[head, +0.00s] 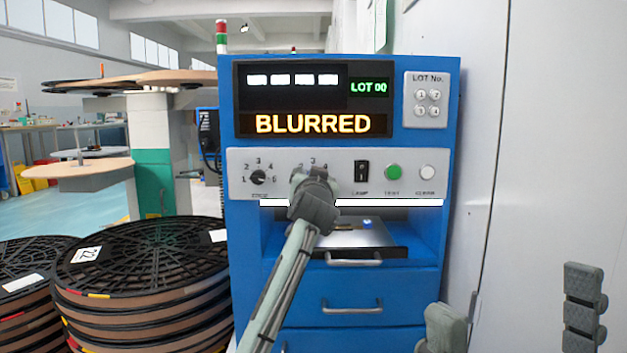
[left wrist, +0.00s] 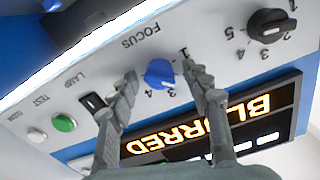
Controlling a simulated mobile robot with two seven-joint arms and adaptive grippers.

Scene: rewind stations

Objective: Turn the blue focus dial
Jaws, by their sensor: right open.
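The blue focus dial (left wrist: 160,72) sits under the FOCUS label on the grey panel in the left wrist view. My left gripper (left wrist: 160,76) is open, with one finger on each side of the dial and a gap showing on both sides. In the head view my left gripper (head: 314,187) covers the dial, so it is hidden there. The display (head: 312,124) reads BLURRED in orange. My right gripper (head: 514,305) is open and empty at the lower right, away from the panel.
A black dial (head: 258,177) is left of the focus dial. The black lamp switch (head: 361,171), green test button (head: 393,172) and white clear button (head: 427,172) are to its right. A tray (head: 350,238) sits below. Stacked reels (head: 140,255) stand at the left.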

